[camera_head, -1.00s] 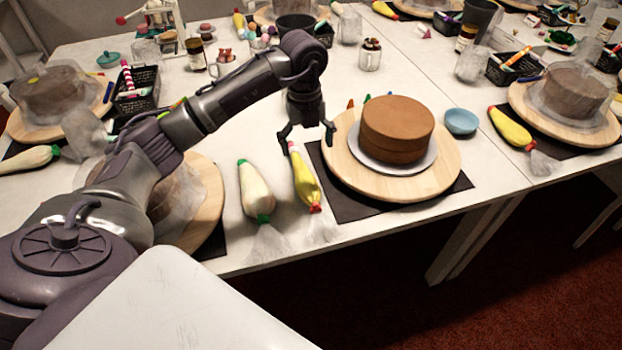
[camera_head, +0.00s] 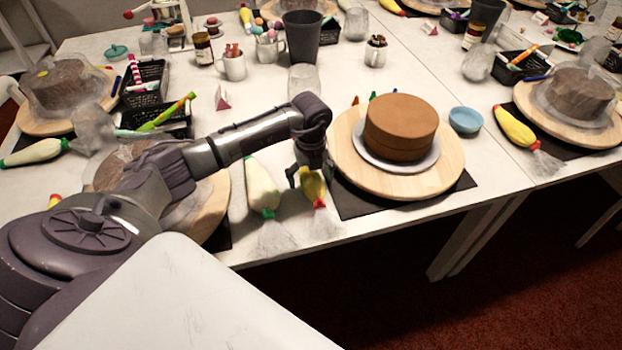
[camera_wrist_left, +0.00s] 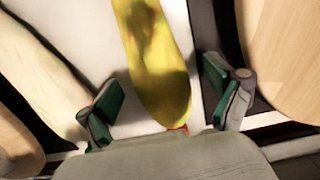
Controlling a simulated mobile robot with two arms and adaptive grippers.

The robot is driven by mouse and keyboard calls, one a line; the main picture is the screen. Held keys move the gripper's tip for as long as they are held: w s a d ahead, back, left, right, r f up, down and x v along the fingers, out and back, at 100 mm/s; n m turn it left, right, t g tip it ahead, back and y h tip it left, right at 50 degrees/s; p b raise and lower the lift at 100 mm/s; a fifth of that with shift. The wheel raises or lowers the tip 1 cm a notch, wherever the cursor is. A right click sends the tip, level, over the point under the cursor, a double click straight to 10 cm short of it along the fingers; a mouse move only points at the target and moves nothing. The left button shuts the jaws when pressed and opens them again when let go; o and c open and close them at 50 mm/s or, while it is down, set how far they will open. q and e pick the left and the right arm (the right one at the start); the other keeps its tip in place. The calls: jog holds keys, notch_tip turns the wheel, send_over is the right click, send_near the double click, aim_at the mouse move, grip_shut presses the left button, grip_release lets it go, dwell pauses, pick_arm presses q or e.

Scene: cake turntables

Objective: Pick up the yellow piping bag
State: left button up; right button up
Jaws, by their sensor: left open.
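The yellow piping bag (camera_head: 313,187) lies on the white table, left of the turntable with the brown cake, its red-tipped end toward the front edge. My left gripper (camera_head: 308,178) is lowered over it and hides its upper part. In the left wrist view the yellow bag (camera_wrist_left: 160,65) runs between the two open fingers (camera_wrist_left: 168,108), with a gap visible on each side. A cream piping bag (camera_head: 261,187) with a green collar lies just to the left; a pale shape at the left of the wrist view appears to be it (camera_wrist_left: 38,70). My right gripper is not in view.
A brown cake (camera_head: 399,127) stands on a wooden turntable (camera_head: 445,170) over a black mat (camera_head: 362,205) close on the right. A covered cake on another turntable (camera_head: 212,200) is partly behind my arm. Mugs and a dark cup (camera_head: 301,38) stand farther back.

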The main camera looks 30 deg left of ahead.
pick_arm(q)
jog(key=shift+f, duration=0.25)
jog(key=c, duration=0.8)
jog(key=shift+c, duration=0.2)
jog(key=shift+r, duration=0.1)
